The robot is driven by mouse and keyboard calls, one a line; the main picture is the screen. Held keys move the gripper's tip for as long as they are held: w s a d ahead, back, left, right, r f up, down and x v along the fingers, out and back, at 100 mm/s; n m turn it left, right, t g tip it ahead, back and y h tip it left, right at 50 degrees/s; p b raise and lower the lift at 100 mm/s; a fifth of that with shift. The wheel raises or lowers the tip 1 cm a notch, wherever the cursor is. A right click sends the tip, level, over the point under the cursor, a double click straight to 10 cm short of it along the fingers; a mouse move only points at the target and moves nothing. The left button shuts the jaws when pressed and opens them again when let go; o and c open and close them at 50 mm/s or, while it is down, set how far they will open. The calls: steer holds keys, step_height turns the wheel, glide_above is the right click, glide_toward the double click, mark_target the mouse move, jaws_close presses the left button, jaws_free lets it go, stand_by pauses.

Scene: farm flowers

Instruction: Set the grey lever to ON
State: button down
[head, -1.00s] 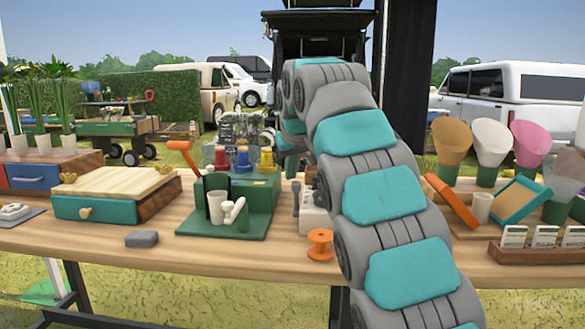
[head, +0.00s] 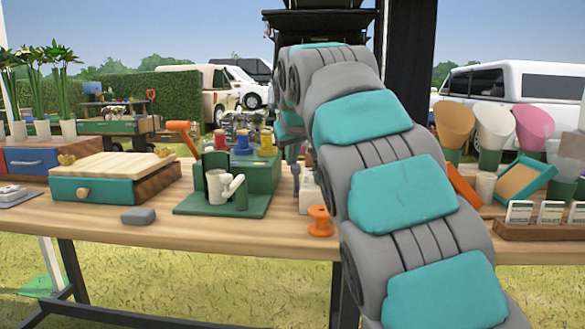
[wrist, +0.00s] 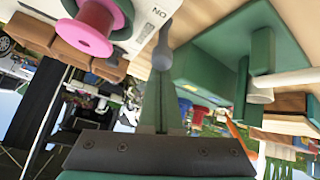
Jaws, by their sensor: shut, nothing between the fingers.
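The grey lever (wrist: 163,50) shows in the wrist view beside a white box (wrist: 143,32) that carries an "ON" label. Its rounded grey end points down toward my fingertips. My gripper (wrist: 161,80) is shut and empty, its tips very close to the lever's end; I cannot tell whether they touch. In the head view the lever (head: 296,176) is small and stands left of the white box (head: 309,190), which my arm partly covers. My gripper is hidden behind my arm there.
A green stand (head: 222,204) with a white pipe-like part is left of the lever. Flower cones (head: 494,127) stand at right. Open tabletop (head: 110,216) lies front left.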

steer(key=shift+s+f+t+b, duration=0.4)
steer(key=shift+b, duration=0.4)
steer(key=shift+s+r+t+b, duration=0.2)
steer(key=shift+s+t+b, duration=0.05)
steer(key=shift+t+b, duration=0.1)
steer(key=shift+w, duration=0.15)
